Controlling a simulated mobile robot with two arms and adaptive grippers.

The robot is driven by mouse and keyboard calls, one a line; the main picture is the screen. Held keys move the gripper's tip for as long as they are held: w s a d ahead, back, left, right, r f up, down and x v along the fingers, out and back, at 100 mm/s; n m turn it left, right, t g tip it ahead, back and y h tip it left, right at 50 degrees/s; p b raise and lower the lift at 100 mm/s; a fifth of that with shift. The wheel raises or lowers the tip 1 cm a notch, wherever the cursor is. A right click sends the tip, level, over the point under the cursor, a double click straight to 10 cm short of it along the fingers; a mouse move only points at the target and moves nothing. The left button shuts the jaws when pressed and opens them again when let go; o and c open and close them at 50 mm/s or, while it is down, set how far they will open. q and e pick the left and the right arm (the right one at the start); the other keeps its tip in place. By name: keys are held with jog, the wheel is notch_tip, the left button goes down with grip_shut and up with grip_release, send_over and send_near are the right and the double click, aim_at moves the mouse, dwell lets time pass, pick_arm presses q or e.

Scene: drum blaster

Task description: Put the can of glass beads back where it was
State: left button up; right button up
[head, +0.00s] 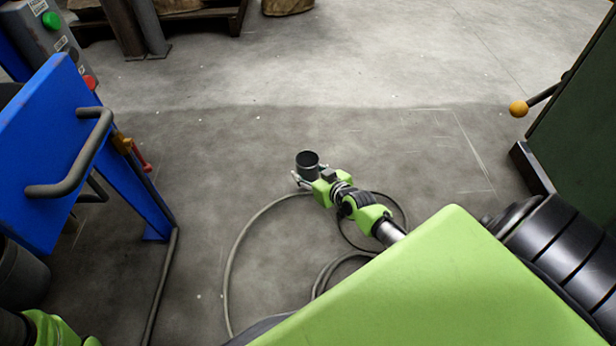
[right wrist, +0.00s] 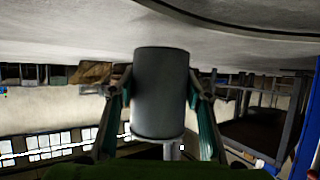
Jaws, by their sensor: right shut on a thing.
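The can (head: 308,162) is a small dark grey cylinder near the middle of the head view, with its round open top facing up toward the camera. Its inside looks dark and I cannot make out beads in it. My right gripper (head: 304,181) is shut on the can, one finger on each side. In the right wrist view the can (right wrist: 162,95) fills the middle between the two fingers (right wrist: 160,105), and the room appears upside down. Only a green piece of my left arm shows at the bottom left of the head view; its gripper is out of view.
A blue cabinet door (head: 75,150) with a dark handle (head: 75,160) stands at the left, beside a grey control box (head: 45,30) with a green button. A dark green machine (head: 580,130) with an orange knob (head: 518,109) is at the right.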

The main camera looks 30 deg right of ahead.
aim_at(308, 178)
jog(key=shift+w+d+f+b, duration=0.25)
jog(key=shift+w+f+b, duration=0.15)
jog(key=shift+f+b, duration=0.15)
notch_tip(308, 178, down, 3)
jog(key=b, duration=0.2)
jog(key=shift+w+d+f+b, duration=0.1)
jog(key=shift+w+d+b, duration=0.05)
jog(key=shift+b, duration=0.15)
jog(key=shift+f, duration=0.2)
jog(key=o, duration=1.2)
jog(key=shift+o, duration=0.2)
jog(key=shift+r, duration=0.1)
